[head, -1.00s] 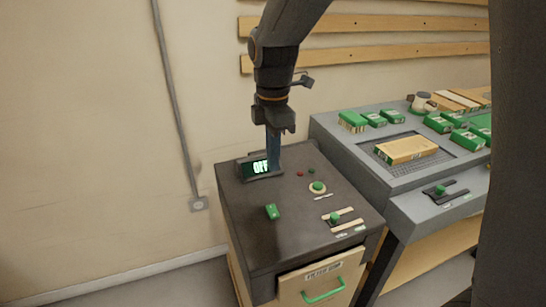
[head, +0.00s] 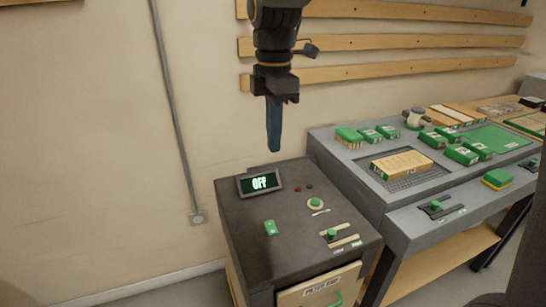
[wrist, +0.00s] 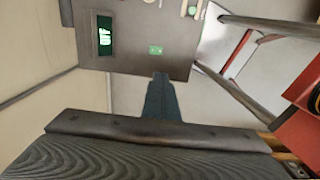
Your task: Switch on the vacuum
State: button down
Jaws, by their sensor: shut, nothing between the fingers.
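The vacuum cabinet (head: 240,217) has a dark top. A small display (head: 260,182) at its back left reads "OFF". A green rocker-like switch (head: 270,227) sits on the top near the front left; it also shows in the wrist view (wrist: 155,50). A round green knob (head: 315,203) and a green-knobbed slider (head: 332,234) are on the right of the top, with small red and green lamps behind. My gripper (head: 274,148) is shut and empty, pointing down above the back of the cabinet. In the wrist view its blue-grey fingers (wrist: 160,80) are together.
A grey bench (head: 340,170) stands right of the cabinet, with green boxes (head: 461,154), a cardboard-coloured block (head: 402,163) on a grille and another slider (head: 436,206). A wall with wooden rails (head: 380,45) is behind. The air above the cabinet's front is clear.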

jog(key=shift+s+r, duration=0.15)
jog(key=shift+r, duration=0.95)
jog(key=s+d+f+m, duration=0.6)
jog(key=d+f+m, duration=0.1)
jog(key=f+m, duration=0.35)
jog(key=s+d+f+m, duration=0.7)
jog(key=f+m, duration=0.2)
jog(key=m, duration=0.2)
notch_tip(320, 180, up, 5)
jog(key=n+t+b, duration=0.2)
jog(key=n+b, duration=0.5)
jog(key=n, duration=1.5)
send_over(270, 223)
jog(key=s, duration=0.2)
jog(key=shift+m, duration=0.25)
jog(key=f, duration=0.4)
jog(key=w+f+p, duration=0.1)
jog(key=f, duration=0.8)
jog(key=shift+w+f, duration=0.2)
jog(key=shift+f, duration=0.2)
